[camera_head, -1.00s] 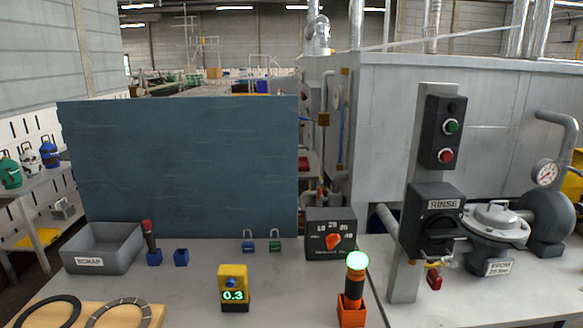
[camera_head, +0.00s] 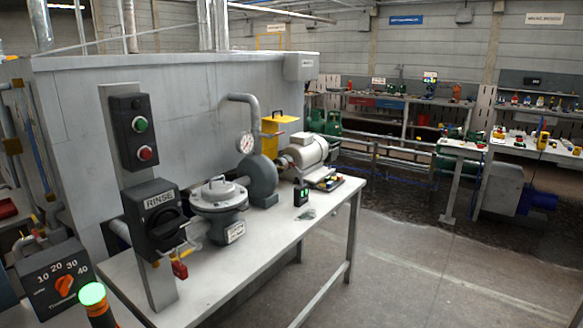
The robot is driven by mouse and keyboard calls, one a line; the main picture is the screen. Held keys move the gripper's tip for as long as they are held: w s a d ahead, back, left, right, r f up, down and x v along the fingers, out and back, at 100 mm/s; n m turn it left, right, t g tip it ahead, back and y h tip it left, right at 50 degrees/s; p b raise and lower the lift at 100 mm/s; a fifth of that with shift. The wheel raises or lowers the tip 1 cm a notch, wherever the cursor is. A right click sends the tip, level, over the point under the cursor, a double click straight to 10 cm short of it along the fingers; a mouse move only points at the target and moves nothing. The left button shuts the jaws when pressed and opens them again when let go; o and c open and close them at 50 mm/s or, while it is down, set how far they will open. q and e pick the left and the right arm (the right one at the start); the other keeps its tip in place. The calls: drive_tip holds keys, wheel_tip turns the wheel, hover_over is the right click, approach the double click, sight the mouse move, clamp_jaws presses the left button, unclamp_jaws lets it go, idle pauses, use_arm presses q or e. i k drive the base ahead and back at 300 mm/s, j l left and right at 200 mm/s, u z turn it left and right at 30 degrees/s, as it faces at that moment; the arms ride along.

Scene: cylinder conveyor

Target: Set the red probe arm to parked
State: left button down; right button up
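I cannot make out a red probe arm for certain in this head view. A black RINSE switch box (camera_head: 158,212) with a rotary handle is on a grey post at the left. Above it is a dark button box (camera_head: 137,132) with a green button and a red button. A small red padlock-like piece (camera_head: 180,270) hangs below the RINSE box. Neither of my grippers shows.
A grey bench (camera_head: 260,241) carries a grey round-lidded vessel (camera_head: 219,208), a pump (camera_head: 263,180) and a motor (camera_head: 308,150). A dial box (camera_head: 50,276) and a green-lit orange-and-black device (camera_head: 94,296) are at lower left. Open floor (camera_head: 400,265) lies right of the bench.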

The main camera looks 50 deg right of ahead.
sight(301, 173)
drive_tip(key=i+l+z, duration=0.1)
drive_tip(key=l+z, duration=0.25)
drive_tip(key=i+l+z, duration=0.15)
drive_tip(key=z, duration=0.2)
drive_tip(key=i+l+z, duration=0.15)
drive_tip(key=z, duration=0.2)
drive_tip(key=i+l+z, duration=0.1)
drive_tip(key=i+l, duration=0.25)
drive_tip(key=i, duration=0.15)
drive_tip(key=i+l+z, duration=0.1)
drive_tip(key=i+l, duration=0.2)
drive_tip(key=i, duration=0.2)
drive_tip(key=i+l+z, duration=0.15)
drive_tip(key=i+l, duration=0.15)
drive_tip(key=i, duration=0.25)
drive_tip(key=l+u, duration=0.25)
drive_tip(key=i+l+u, duration=0.1)
drive_tip(key=u, duration=0.15)
